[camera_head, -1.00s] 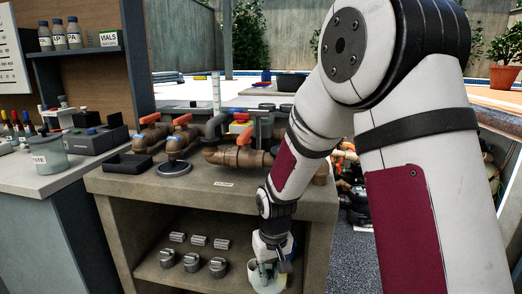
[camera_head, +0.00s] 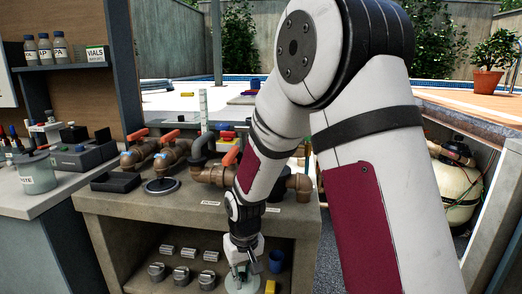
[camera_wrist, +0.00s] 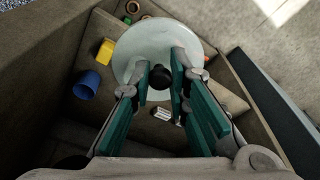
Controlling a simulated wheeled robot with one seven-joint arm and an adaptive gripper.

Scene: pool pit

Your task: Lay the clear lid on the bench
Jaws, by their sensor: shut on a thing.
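The clear lid (camera_wrist: 148,42) is a pale, round, see-through disc with a black knob (camera_wrist: 161,79). In the wrist view my gripper (camera_wrist: 161,84) is shut on that knob. In the head view my gripper (camera_head: 241,270) is low, in front of the lower shelf, with the lid (camera_head: 241,283) under it, partly cut off by the frame's bottom edge. A grey bench top (camera_head: 105,205) with brown pipes stands above that shelf. Whether this or the left counter is the bench meant, I cannot tell.
Orange-handled valves (camera_head: 168,155) and a black tray (camera_head: 116,182) occupy the bench top. The left counter (camera_head: 30,200) holds a jar.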

